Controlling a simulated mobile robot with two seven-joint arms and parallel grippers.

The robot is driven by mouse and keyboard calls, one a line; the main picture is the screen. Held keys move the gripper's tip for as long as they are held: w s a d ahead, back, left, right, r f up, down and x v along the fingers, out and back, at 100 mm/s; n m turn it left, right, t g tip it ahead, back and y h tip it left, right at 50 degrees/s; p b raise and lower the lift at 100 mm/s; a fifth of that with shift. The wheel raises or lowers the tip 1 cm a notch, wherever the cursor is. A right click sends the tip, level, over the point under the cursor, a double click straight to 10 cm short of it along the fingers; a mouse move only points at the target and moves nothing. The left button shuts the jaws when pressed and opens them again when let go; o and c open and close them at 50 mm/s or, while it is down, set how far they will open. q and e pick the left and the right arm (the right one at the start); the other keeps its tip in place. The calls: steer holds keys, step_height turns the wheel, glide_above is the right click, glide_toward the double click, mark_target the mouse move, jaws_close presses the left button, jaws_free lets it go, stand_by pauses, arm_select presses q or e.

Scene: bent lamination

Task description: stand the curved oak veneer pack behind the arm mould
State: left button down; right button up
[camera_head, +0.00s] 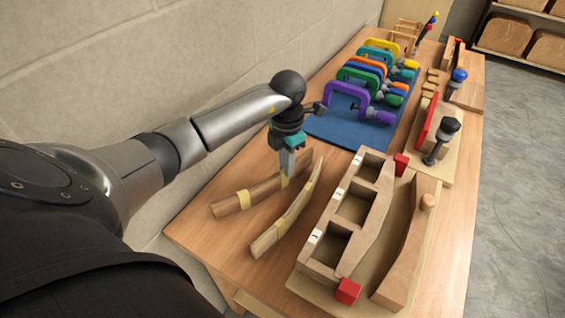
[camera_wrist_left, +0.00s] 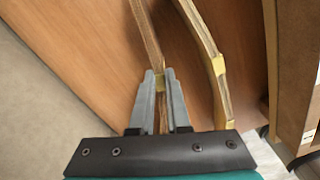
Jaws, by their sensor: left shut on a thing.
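Two curved wooden veneer packs bound with yellow tape are at the near left of the bench. My left gripper (camera_head: 287,172) points down and is shut on the browner, left-hand pack (camera_head: 262,190), near its far end. In the left wrist view the fingers (camera_wrist_left: 160,100) close across this pack (camera_wrist_left: 147,35) at a tape band. I cannot tell whether it touches the bench. The paler pack (camera_head: 290,215) lies just right of it, apart; it also shows in the wrist view (camera_wrist_left: 207,45). The wooden mould (camera_head: 318,262), with open compartments and a curved channel, is further right. My right gripper is out of view.
Coloured clamps (camera_head: 345,98) stand on a blue mat (camera_head: 340,135) beyond the gripper. Another jig with a red strip (camera_head: 428,122) and a black-handled clamp (camera_head: 440,145) is behind the mould's far end. A wall (camera_head: 200,60) runs along the left. Bare bench (camera_head: 195,235) shows at the near left.

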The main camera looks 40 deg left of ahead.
arm_select(q)
steer(key=c, duration=0.9)
jaws_free()
steer(key=shift+f, duration=0.1)
steer(key=shift+r, duration=0.35)
step_height(320, 180, up, 12)
steer(key=p, duration=0.1)
steer(key=shift+f, duration=0.2)
